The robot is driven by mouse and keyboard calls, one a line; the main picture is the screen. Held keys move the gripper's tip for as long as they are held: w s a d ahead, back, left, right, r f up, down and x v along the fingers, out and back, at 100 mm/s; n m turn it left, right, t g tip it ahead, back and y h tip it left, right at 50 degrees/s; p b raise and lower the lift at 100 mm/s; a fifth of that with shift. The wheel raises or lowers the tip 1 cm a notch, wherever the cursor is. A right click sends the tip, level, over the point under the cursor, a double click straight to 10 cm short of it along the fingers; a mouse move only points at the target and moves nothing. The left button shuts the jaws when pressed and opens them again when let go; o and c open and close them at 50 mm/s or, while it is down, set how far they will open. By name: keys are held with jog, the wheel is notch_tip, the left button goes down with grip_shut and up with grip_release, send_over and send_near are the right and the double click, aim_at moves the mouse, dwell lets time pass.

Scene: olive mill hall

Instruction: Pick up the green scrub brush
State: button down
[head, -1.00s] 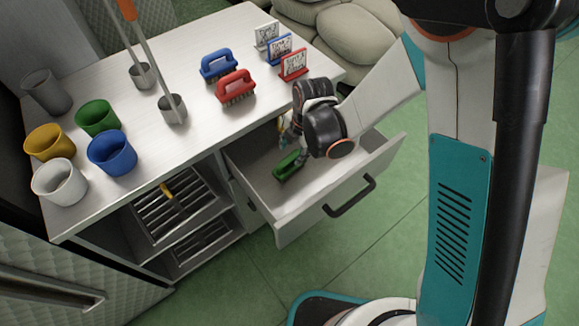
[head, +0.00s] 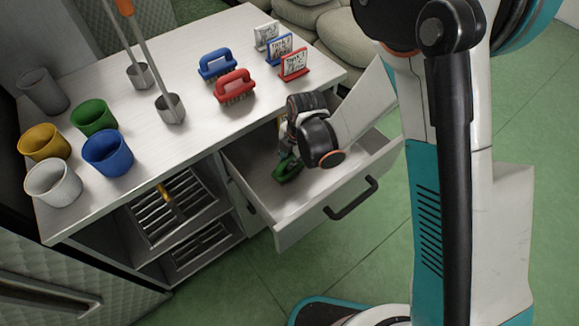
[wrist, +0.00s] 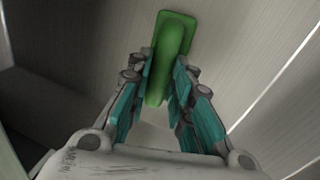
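The green scrub brush (head: 287,168) lies in the open drawer (head: 300,232) of the cabinet; my wrist partly hides it in the head view. In the wrist view the green brush (wrist: 172,50) shows its long handle pointing toward my gripper (wrist: 166,80). The fingers are apart, one on each side of the near part of the handle. I cannot tell whether the pads touch it. In the head view my gripper (head: 287,140) reaches down into the drawer, its fingertips mostly hidden.
A blue brush (head: 217,65) and a red brush (head: 234,87) stand on the cabinet top (head: 190,140), near small signs (head: 293,64). Several cups, including a blue cup (head: 108,153), stand at the left. The drawer walls stand close around my wrist.

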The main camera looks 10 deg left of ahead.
jog(key=shift+r, duration=0.15)
notch_tip(320, 180, up, 20)
jog(key=p, duration=0.6)
